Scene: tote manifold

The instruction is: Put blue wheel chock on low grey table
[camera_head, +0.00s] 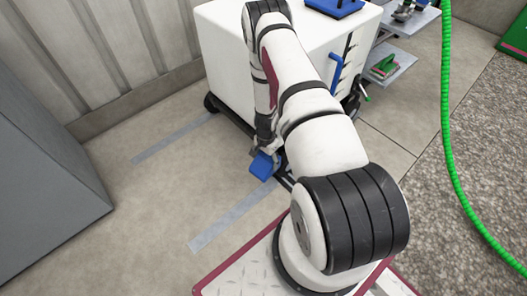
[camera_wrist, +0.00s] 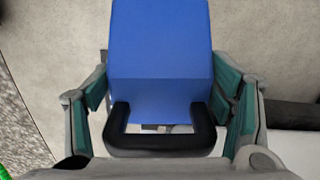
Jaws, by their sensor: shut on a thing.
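The blue wheel chock (camera_head: 264,166) is in my gripper (camera_head: 264,151), low over the concrete floor beside the white cabinet. In the wrist view the chock (camera_wrist: 160,50) fills the upper middle, with a black handle (camera_wrist: 160,142) at its near end. The green-padded fingers stand on both sides of it, and my gripper is shut on it. Grey shelf-like surfaces (camera_head: 397,57) show at the upper right of the head view; I cannot tell whether one is the low grey table. My arm hides part of the floor and cabinet.
The white cabinet (camera_head: 225,60) on dark casters stands behind my gripper, with a blue object (camera_head: 335,5) on top and a blue handle (camera_head: 336,73) on its side. A large grey block (camera_head: 45,180) stands left. A green hose (camera_head: 446,120) hangs right. Floor at left centre is clear.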

